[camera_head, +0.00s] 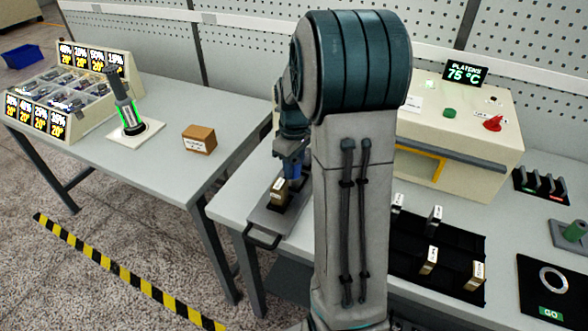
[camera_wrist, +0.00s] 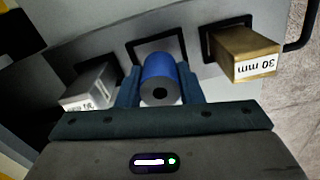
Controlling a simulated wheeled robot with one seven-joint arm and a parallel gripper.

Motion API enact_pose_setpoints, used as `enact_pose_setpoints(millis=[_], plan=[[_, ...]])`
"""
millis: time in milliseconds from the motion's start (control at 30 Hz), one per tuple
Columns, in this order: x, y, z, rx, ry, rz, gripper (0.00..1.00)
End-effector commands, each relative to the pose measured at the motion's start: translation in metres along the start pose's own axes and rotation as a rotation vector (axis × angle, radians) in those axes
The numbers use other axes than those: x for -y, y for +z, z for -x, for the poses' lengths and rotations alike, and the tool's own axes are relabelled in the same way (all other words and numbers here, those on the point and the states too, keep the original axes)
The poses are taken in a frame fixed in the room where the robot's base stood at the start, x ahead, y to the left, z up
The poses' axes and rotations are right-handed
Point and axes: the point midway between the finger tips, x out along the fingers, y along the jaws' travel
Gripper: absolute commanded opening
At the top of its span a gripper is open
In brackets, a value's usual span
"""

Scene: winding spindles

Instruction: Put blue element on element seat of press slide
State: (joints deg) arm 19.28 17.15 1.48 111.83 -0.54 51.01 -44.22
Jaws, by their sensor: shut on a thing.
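The blue element (camera_wrist: 160,75) is a cylinder with a dark hole in its end. My gripper (camera_wrist: 161,88) is shut on it, one finger on each side. In the wrist view the element overlaps a black-outlined square, the element seat (camera_wrist: 141,47), in the middle of the press slide (camera_wrist: 196,80). I cannot tell whether it touches the seat. In the head view my gripper (camera_head: 292,170) is low over the slide (camera_head: 262,217), and my arm hides part of it.
On the slide, a gold "30 mm" block (camera_wrist: 244,52) stands right of the seat and a silver block (camera_wrist: 91,88) left. The press (camera_head: 460,125) reads 75 °C. A black mat (camera_head: 452,242) holds several blocks. A brown box (camera_head: 199,139) sits on the left table.

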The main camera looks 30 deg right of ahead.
Motion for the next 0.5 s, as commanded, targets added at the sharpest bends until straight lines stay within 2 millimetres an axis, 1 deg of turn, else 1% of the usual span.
enact_pose_setpoints(millis=[33,100,167,500], plan=[[0.001,0.000,-0.008,0.003,-0.003,0.000,0.10],[0.000,0.001,-0.017,0.002,-0.002,0.000,0.10],[0.000,0.000,-0.021,0.001,-0.001,0.000,0.10],[-0.001,0.000,-0.025,0.000,0.000,0.000,0.10]])
